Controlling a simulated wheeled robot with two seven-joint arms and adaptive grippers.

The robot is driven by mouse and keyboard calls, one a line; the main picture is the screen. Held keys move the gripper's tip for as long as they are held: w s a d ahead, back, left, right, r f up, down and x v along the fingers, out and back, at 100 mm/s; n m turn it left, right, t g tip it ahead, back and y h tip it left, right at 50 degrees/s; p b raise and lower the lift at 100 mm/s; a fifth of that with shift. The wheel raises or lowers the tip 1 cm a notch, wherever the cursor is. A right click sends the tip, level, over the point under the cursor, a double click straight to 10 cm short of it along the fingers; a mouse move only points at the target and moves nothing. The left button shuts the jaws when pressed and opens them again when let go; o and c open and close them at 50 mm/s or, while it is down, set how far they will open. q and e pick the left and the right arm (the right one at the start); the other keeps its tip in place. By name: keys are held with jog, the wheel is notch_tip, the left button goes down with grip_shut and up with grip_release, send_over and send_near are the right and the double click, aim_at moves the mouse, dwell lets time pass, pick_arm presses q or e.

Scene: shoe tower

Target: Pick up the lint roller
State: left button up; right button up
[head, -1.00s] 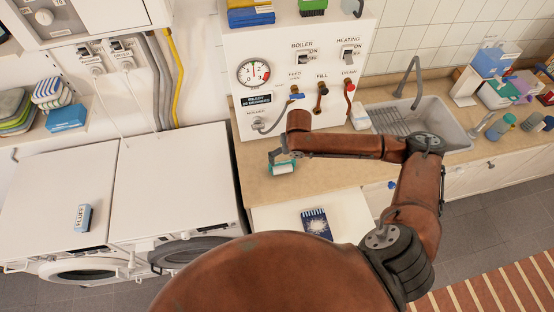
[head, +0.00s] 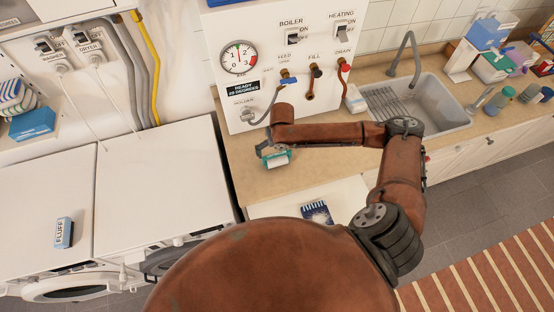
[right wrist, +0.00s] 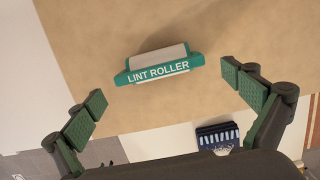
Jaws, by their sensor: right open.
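The lint roller (head: 278,161), teal with a white roll, lies on the tan counter (head: 245,188) below the boiler panel. In the right wrist view the lint roller (right wrist: 160,70) lies with its "LINT ROLLER" label readable. My right gripper (head: 266,151) is over the roller in the head view and partly hides it. In the right wrist view my right gripper (right wrist: 168,95) is open and empty, with its green-padded fingers spread wide. The roller lies between and beyond the fingertips, not touching them. My left gripper is not in view.
The boiler panel (head: 292,100) with gauge, hoses and valves stands close behind the roller. A white surface or open drawer (head: 345,192) below the counter edge holds a blue packet (head: 316,212). A sink (head: 440,120) is at the right. White machines (head: 165,180) stand at the left.

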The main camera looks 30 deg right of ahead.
aim_at(277, 154)
jog(key=f, duration=0.2)
jog(key=f+p, duration=0.1)
jog(key=shift+w+a+f, duration=0.1)
jog(key=shift+w+f, duration=0.25)
jog(key=shift+f, duration=0.65)
jog(key=shift+c, duration=0.4)
jog(key=c, duration=0.9)
jog(key=shift+o, duration=0.2)
jog(key=shift+r, duration=0.15)
